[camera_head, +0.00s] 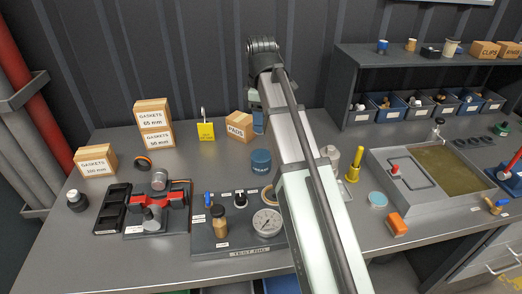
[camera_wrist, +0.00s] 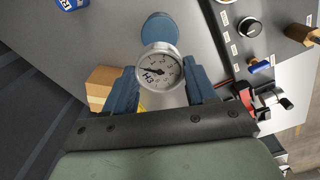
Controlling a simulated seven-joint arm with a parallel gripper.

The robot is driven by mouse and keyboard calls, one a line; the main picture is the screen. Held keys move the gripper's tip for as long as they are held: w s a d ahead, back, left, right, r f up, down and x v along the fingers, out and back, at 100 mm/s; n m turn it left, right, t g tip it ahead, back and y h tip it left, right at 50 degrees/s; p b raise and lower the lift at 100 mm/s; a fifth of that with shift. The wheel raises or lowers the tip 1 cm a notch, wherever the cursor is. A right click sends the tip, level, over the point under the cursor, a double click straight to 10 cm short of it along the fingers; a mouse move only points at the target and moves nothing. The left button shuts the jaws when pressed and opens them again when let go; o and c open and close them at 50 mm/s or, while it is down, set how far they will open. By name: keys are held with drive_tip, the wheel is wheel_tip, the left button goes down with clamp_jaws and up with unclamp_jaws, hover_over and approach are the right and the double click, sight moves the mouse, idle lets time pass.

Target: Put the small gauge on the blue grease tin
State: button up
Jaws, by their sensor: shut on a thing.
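The small gauge (camera_wrist: 160,67) has a round white dial with a black needle and the mark H3. In the wrist view my gripper (camera_wrist: 160,83) is shut on it, with a blue finger on each side. The blue grease tin (camera_head: 260,162) stands on the bench left of my arm in the head view. In the wrist view a blue round top (camera_wrist: 160,27), seemingly this tin, shows just beyond the gauge, and the gauge overlaps its lower edge. I cannot tell the height gap.
The test panel (camera_head: 228,246) with a large gauge (camera_head: 267,222) and valves lies in front of the tin. A red vise (camera_head: 155,207) is at left. A metal tray (camera_head: 382,205) is at right.

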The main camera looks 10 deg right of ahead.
drive_tip(key=shift+f, duration=4.7)
drive_tip(key=shift+f, duration=0.15)
drive_tip(key=o, duration=1.1)
drive_tip(key=shift+r, duration=3.95)
